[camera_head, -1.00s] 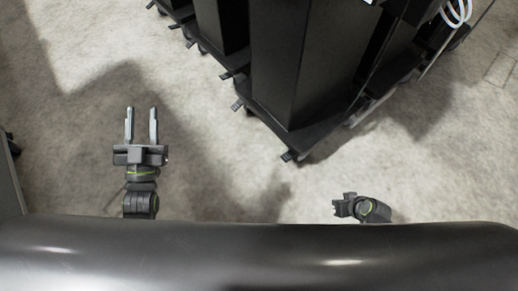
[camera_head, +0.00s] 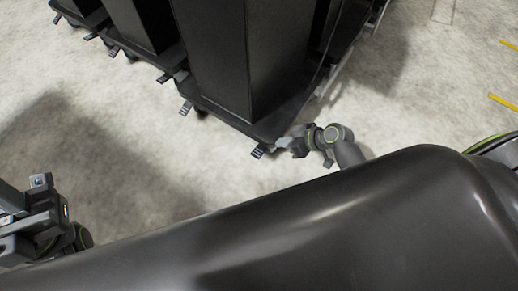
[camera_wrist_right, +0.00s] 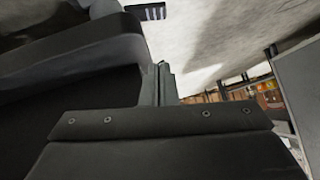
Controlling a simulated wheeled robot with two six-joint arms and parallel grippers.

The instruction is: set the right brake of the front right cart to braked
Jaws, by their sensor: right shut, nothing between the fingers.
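The front right cart (camera_head: 222,60) is a tall black column on a dark base at top centre in the head view. Its right brake is a small ridged pedal (camera_head: 258,151) at the base's near corner. A ridged pedal also shows at the top of the right wrist view (camera_wrist_right: 146,12). I cannot tell whether the pedal is up or down. My right gripper (camera_head: 281,144) is shut and empty, just right of the pedal and close to the base's edge; contact is unclear. My left gripper (camera_head: 28,198) is open at the lower left, far from the cart.
The cart's other pedal (camera_head: 186,108) sticks out at its left corner. More dark carts (camera_head: 140,25) with pedals stand in a row to the upper left. Pale floor (camera_head: 150,165) is clear in front. Yellow marks (camera_head: 503,103) lie at the far right.

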